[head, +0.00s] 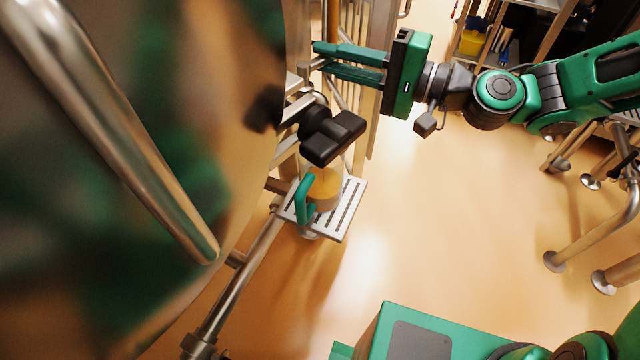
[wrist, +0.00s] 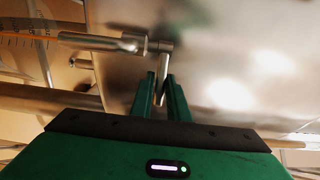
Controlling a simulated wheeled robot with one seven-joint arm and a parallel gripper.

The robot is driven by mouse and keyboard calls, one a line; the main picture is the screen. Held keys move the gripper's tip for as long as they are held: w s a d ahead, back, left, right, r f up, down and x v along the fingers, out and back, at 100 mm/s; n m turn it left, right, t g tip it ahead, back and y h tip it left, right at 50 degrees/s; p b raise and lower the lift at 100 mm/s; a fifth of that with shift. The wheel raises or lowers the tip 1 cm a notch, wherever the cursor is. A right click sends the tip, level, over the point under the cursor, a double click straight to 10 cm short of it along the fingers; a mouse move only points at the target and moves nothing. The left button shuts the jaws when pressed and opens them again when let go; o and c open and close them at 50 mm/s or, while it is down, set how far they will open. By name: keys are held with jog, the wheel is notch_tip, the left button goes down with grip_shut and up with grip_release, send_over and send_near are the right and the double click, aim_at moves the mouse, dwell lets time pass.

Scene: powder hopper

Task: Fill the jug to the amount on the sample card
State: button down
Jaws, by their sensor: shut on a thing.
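The clear jug (head: 325,190) with a green handle (head: 303,198) stands upright on a slotted metal tray (head: 348,210) in the head view. Orange-yellow powder shows in it; its exact level is hard to read. The black outlet (head: 335,138) sits right above and partly hides the jug's mouth. My gripper (head: 318,54) is beyond the outlet, at the hopper's side. In the wrist view its fingers (wrist: 161,88) are shut on a short metal lever (wrist: 164,75) joined to a horizontal rod (wrist: 100,42). I cannot make out the sample card.
The large shiny hopper (head: 230,60) fills the left of the head view. A metal post (head: 240,275) runs below the tray. Shelving with a yellow container (head: 472,42) stands at the top right. Tubular metal legs (head: 600,225) are at right. The floor between is clear.

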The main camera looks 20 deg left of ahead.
jog(key=shift+w+a+f, duration=0.1)
jog(key=shift+w+a, duration=0.1)
jog(key=shift+a, duration=0.25)
jog(key=shift+w+a+f, duration=0.1)
jog(key=shift+w+a, duration=0.05)
jog(key=shift+a, duration=0.25)
jog(key=shift+a, duration=0.35)
jog(key=c, duration=1.7)
grip_release()
jog(key=shift+r, duration=0.1)
jog(key=d, duration=0.9)
jog(key=shift+s, duration=0.35)
